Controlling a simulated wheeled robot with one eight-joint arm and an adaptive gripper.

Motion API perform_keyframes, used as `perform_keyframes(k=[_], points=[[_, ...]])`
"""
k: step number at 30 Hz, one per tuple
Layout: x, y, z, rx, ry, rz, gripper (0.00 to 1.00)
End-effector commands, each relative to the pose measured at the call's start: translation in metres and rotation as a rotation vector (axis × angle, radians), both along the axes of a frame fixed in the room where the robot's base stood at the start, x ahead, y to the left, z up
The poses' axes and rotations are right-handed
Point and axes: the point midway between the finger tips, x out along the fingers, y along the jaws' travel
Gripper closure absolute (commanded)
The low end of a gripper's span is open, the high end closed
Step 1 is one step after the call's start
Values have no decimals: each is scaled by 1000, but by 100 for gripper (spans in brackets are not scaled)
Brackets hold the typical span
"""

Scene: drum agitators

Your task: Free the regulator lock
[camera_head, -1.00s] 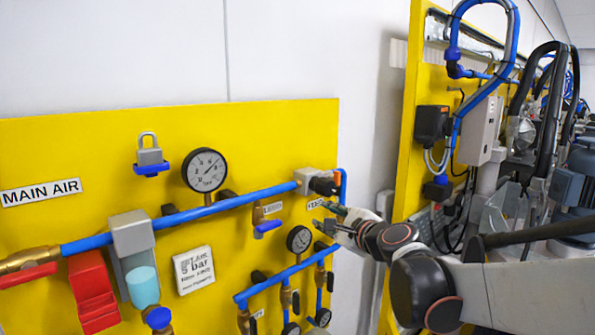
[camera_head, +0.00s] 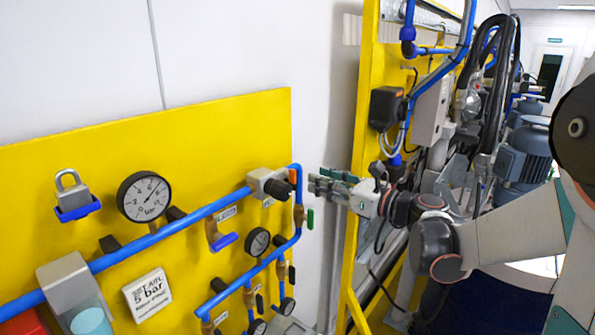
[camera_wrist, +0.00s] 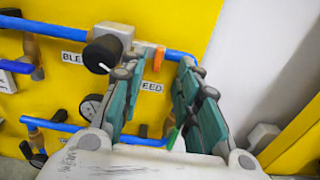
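The regulator is a grey block (camera_head: 262,182) with a black knob (camera_head: 279,188), at the right end of the upper blue pipe. A small orange piece (camera_head: 292,176) shows beside the knob; I cannot tell whether it is the lock. In the wrist view the knob (camera_wrist: 102,54) is left of my fingers and the orange piece (camera_wrist: 158,59) appears between the fingertips, beyond them. My gripper (camera_head: 316,186) is right of the regulator, about level with it. It also shows in the wrist view (camera_wrist: 163,72), fingers apart and nothing between them.
A grey padlock (camera_head: 72,192) hangs on a blue holder at the left of the yellow board (camera_head: 60,150). A green-handled valve (camera_head: 310,218) sits just below my fingers. A second yellow panel (camera_head: 365,120) with hoses stands right. White wall fills the gap between.

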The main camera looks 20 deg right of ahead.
Motion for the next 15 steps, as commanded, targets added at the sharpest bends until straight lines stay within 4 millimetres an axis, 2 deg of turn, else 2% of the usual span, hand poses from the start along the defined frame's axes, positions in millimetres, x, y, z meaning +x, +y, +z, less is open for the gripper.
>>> perform_keyframes(k=[6, 15], points=[[35, 26, 1, -1, -1, 3, 70], [64, 46, 0, -1, 0, 0, 70]])
